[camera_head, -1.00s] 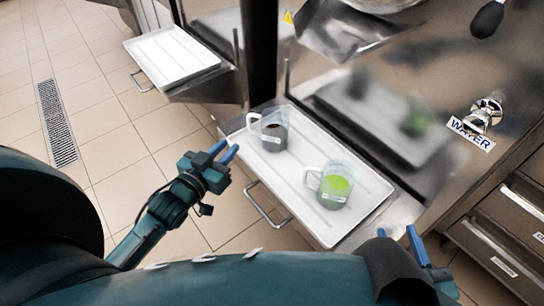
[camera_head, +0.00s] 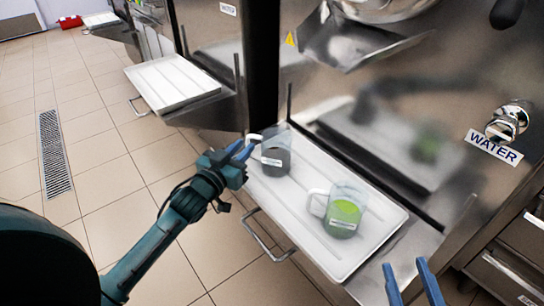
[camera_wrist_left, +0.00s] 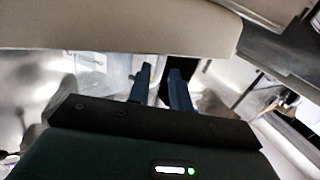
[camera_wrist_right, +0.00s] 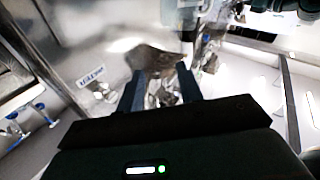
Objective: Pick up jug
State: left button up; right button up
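A clear jug with dark contents (camera_head: 276,158) stands upright on a white tray (camera_head: 330,262), its handle toward the left. A second clear jug with green contents (camera_head: 344,213) stands nearer on the same tray, handle also to the left. My left gripper (camera_head: 243,151) is at the dark jug's handle side; its fingers (camera_wrist_left: 160,84) are apart in the left wrist view. I cannot tell whether the handle is between them. A clear labelled surface, apparently the jug (camera_wrist_left: 116,62), shows beside them. My right gripper (camera_head: 411,276) is open and empty, right of the tray.
A steel machine with a tap (camera_head: 508,120) and a "WATER" label (camera_head: 494,146) rises behind the tray. A wire handle (camera_head: 266,240) juts from the tray's front. Another white tray (camera_head: 172,82) is empty at the upper left. Tiled floor lies open at left.

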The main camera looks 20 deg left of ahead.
pick_arm(q)
jog(key=w, duration=0.1)
jog(key=w+b, duration=0.1)
jog(key=w, duration=0.2)
jog(key=shift+w+d+b, duration=0.3)
jog(key=shift+d+b, duration=0.05)
jog(key=shift+d, duration=0.05)
jog(key=shift+c, duration=0.5)
grip_shut()
